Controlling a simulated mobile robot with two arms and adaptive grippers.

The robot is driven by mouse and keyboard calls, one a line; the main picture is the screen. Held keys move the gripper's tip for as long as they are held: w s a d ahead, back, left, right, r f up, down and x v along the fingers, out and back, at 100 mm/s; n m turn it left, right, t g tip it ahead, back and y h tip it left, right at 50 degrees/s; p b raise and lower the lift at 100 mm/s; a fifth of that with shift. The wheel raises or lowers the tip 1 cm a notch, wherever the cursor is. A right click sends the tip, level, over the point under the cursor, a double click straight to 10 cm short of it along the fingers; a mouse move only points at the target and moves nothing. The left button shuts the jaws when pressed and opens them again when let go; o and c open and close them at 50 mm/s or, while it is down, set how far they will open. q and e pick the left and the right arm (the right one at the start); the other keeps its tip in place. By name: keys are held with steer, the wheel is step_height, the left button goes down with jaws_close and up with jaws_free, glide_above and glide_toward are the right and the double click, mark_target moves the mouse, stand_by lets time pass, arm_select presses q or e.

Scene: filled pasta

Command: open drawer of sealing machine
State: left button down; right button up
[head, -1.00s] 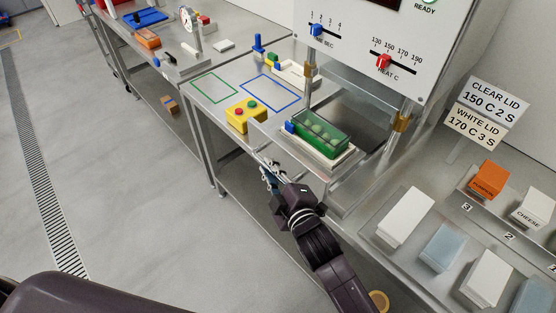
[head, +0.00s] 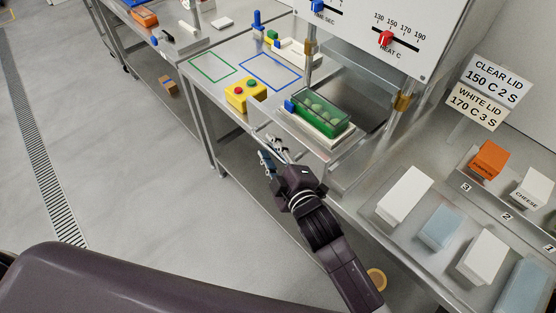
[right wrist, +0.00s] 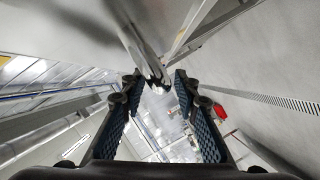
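The sealing machine (head: 385,20) is a white panel with sliders above a metal base. Below the panel, its metal drawer (head: 340,160) carries a white holder with a green, clear-topped tray (head: 322,111) of round pieces. I cannot tell how far the drawer is out. My right gripper (head: 270,158) is at the drawer's front left edge, close to a thin metal bar. In the right wrist view, the gripper (right wrist: 158,88) has its two padded fingers apart, with a metal bar (right wrist: 143,55) reaching between the tips. Contact is unclear. My left gripper is not in view.
A yellow box with red and green buttons (head: 242,93) stands left of the drawer on the table. White and pale-blue blocks (head: 440,226) lie on the counter at the right. The floor (head: 110,150) at the left is open.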

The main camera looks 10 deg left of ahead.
steer(key=v, duration=1.1)
steer(key=shift+s, duration=0.1)
steer(key=s+d+f+m+g+h, duration=0.25)
steer(key=d+f, duration=0.25)
steer(key=f, duration=0.7)
steer(key=s+d+f+m+g+h+b, duration=0.1)
steer(key=d+f+m, duration=0.3)
steer(key=f, duration=0.8)
steer(key=s+d+f+m+g+h, duration=0.15)
steer(key=d+f, duration=0.45)
steer(key=f, duration=0.6)
steer(key=s+d+f+m+g+h, duration=0.3)
steer(key=s+d+f, duration=0.5)
steer(key=s+f, duration=0.4)
steer(key=s+d+f+m+g, duration=0.2)
steer(key=s+d+f, duration=0.1)
steer(key=s, duration=0.6)
steer(key=s+d+f+m+g+h+b, duration=0.1)
steer(key=s+d+f+m, duration=0.2)
steer(key=s+f, duration=0.3)
steer(key=s, duration=0.3)
steer(key=shift+s+d+f+g, duration=0.2)
steer(key=shift+s+g, duration=0.05)
steer(key=shift+g, duration=0.15)
